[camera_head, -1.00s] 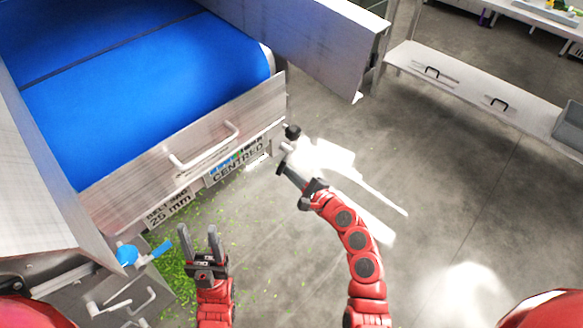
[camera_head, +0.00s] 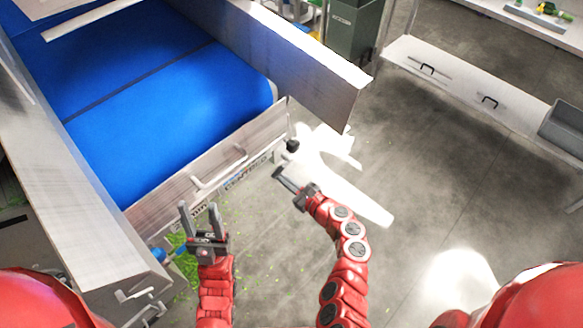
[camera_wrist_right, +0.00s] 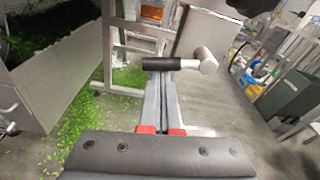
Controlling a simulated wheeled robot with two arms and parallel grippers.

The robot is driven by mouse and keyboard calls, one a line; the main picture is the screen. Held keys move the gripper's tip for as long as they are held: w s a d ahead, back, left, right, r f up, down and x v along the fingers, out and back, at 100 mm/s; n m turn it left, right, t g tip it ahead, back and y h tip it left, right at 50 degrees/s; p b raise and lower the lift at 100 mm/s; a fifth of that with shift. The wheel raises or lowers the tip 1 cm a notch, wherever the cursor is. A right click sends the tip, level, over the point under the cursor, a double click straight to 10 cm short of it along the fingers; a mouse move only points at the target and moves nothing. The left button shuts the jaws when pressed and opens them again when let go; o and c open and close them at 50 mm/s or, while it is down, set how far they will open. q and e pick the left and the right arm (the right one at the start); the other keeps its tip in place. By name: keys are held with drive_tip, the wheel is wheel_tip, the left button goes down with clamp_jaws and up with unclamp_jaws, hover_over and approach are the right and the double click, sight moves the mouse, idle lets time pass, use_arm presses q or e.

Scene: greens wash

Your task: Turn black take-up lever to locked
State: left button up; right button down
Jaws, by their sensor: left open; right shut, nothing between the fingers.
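The black take-up lever (camera_head: 292,145) shows as a small black grip at the near right corner of the belt machine in the head view. In the right wrist view the black grip (camera_wrist_right: 160,63) lies level across the picture, with a round silver hub (camera_wrist_right: 205,61) at its right end. My right gripper (camera_head: 277,172) is shut and empty, just below and left of the lever in the head view. Its fingers (camera_wrist_right: 162,85) point at the grip in the wrist view; I cannot tell whether they touch. My left gripper (camera_head: 199,206) is open and empty before the machine's end plate.
The blue belt (camera_head: 170,110) ends at a metal plate with a handle (camera_head: 220,170) and a partly hidden "CENTRED" label (camera_head: 246,174). Green scraps (camera_head: 180,285) litter the floor. A bench (camera_head: 470,95) stands at right, a grey-green bin (camera_head: 353,30) behind. Floor at right is clear.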

drive_tip(key=shift+s+a+r+m+p, duration=0.15)
drive_tip(key=shift+r+m+p, duration=0.3)
drive_tip(key=shift+m+p, duration=0.5)
drive_tip(key=shift+f, duration=0.1)
